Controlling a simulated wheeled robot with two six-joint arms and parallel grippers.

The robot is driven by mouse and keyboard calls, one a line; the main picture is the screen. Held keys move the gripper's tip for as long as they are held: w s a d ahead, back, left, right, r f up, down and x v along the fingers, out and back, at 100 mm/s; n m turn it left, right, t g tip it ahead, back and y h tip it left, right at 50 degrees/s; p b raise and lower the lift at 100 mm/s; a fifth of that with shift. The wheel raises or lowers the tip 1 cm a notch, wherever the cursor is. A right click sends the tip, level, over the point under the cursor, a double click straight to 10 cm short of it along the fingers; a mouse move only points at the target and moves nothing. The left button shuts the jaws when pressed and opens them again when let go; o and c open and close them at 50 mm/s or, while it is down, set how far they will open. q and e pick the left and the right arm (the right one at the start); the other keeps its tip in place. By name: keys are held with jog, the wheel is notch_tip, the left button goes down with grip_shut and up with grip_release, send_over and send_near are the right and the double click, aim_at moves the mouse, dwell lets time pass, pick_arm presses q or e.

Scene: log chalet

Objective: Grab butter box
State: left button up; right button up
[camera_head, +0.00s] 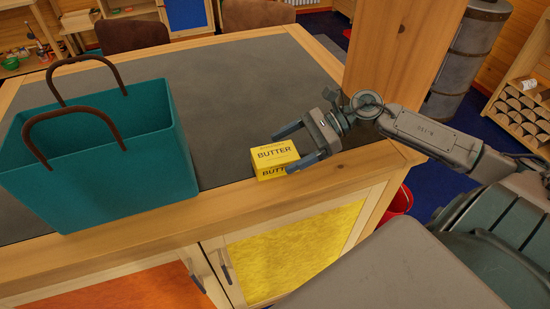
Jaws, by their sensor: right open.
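The yellow butter box (273,156) with dark "BUTTER" lettering lies on the counter near its front edge, on the grey top by the wooden border. My right gripper (283,152) comes in from the right and is open. Its two fingers point left, one at the far side of the box and one at the near right corner, overlapping the box's right end in the picture. I cannot tell whether the fingers touch the box. My left gripper is not in the view.
A teal bag (100,160) with brown handles stands on the counter (230,85) left of the box. A wooden post (400,50) rises behind my right arm. Two brown chairs stand beyond the far edge. The counter behind the box is clear. A red bucket (398,203) is on the floor.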

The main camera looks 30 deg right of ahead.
aim_at(285, 151)
jog(key=shift+a, duration=0.4)
jog(key=shift+w+a+f+p, duration=0.15)
jog(key=shift+a+f+p, duration=0.05)
jog(key=shift+a+p, duration=0.4)
jog(key=shift+w+a+f, duration=0.1)
jog(key=shift+a+f, duration=0.15)
jog(key=shift+a, duration=0.25)
jog(key=shift+w+a+f, duration=0.15)
jog(key=shift+a+f, duration=0.05)
jog(key=shift+a, duration=0.05)
jog(key=c, duration=1.2)
jog(key=shift+c, duration=0.2)
